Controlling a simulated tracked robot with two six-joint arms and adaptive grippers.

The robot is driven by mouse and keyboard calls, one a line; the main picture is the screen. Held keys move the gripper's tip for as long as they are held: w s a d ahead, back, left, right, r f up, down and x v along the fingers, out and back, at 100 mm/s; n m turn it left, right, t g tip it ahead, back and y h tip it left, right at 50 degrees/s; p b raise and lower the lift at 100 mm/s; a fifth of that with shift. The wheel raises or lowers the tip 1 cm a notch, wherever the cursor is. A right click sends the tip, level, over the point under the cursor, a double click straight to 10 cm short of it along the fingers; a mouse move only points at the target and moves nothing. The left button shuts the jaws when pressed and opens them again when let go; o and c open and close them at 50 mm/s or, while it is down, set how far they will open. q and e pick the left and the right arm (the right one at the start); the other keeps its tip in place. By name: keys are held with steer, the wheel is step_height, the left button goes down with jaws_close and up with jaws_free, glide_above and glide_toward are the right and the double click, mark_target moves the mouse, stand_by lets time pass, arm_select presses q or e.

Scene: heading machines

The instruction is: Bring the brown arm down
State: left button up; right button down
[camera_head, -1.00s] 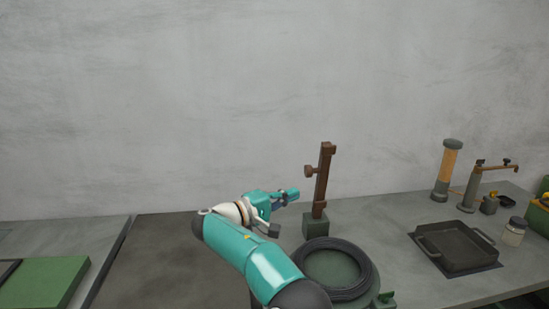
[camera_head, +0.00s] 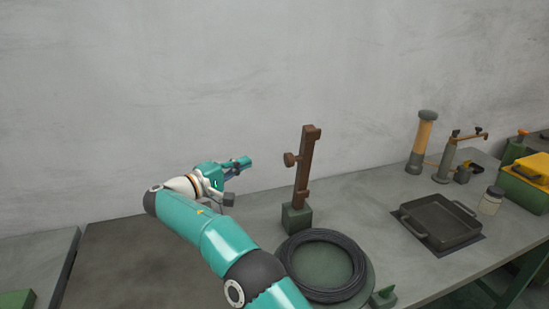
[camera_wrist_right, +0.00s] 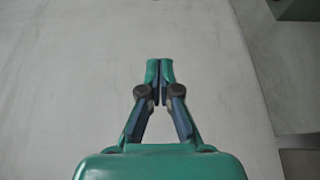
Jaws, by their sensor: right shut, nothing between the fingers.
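The brown arm (camera_head: 306,165) stands nearly upright on a dark green block (camera_head: 297,217) on the bench. A round brown knob (camera_head: 290,159) sticks out from its left side. My right gripper (camera_head: 245,163) is shut and empty, to the left of the brown arm and apart from it, at about the height of the knob. In the right wrist view the fingertips of this gripper (camera_wrist_right: 160,70) meet, with only grey surface behind them. The brown arm cannot be made out in the right wrist view. My left gripper is not in view.
A coil of black wire (camera_head: 357,265) lies on a round green base in front of the brown arm. A black tray (camera_head: 440,222) and a small jar (camera_head: 491,201) are to the right. An orange cylinder (camera_head: 422,140) stands behind them. A grey wall (camera_head: 200,80) backs the bench.

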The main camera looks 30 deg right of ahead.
steer(key=s+d+p, duration=0.2)
steer(key=d, duration=0.7)
steer(key=shift+p, duration=0.4)
stand_by(0.4)
